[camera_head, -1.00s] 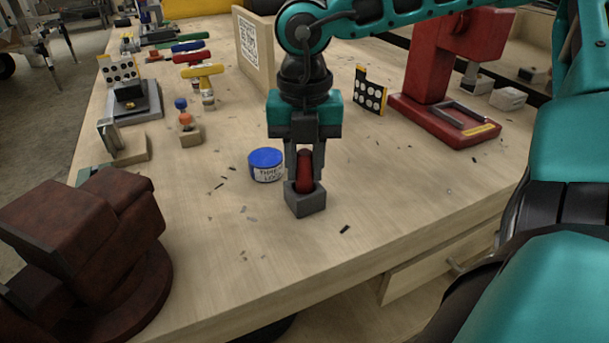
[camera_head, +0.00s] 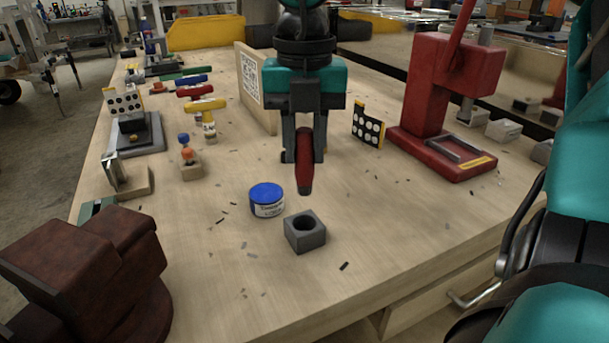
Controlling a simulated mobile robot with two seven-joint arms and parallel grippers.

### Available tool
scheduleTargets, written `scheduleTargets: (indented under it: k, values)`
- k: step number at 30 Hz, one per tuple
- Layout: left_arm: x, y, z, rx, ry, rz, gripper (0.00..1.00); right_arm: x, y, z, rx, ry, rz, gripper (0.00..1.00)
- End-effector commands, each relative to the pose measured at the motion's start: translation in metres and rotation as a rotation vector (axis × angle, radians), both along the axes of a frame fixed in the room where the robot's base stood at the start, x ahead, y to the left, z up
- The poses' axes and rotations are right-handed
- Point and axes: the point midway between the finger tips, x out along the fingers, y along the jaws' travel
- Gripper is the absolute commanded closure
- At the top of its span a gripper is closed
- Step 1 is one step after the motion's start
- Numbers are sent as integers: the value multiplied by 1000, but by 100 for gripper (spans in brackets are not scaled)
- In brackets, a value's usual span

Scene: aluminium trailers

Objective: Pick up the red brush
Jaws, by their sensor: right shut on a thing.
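The red brush (camera_head: 304,172) is held upright between the fingers of my right gripper (camera_head: 304,150), which is shut on it. Its dark lower tip hangs in the air above the bench. The grey square block (camera_head: 305,232) with a round hole on top stands below and in front of it, its hole empty. The brush and block are apart. My left gripper does not show.
A blue-lidded tin (camera_head: 267,199) stands just left of the block. A brown vise (camera_head: 85,265) is at the front left, a red press (camera_head: 440,110) at the right. A dotted card (camera_head: 368,126) and wooden board (camera_head: 255,85) stand behind.

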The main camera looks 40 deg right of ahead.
Motion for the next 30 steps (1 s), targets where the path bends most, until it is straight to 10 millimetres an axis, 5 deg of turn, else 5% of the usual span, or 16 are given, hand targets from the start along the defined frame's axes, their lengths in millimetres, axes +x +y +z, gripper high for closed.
scheduleTargets:
  k: [6, 15, 21, 30]
  values:
    - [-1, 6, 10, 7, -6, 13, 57, 1, 0, 80, -2, -9, -1, 100]
    - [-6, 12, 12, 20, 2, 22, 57, 0, 0, 155, 0, -3, 0, 100]
    - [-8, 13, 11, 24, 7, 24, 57, 0, 0, 178, -1, -1, 1, 100]
    - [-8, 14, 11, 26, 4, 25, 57, 0, 0, 184, 0, 0, 1, 100]
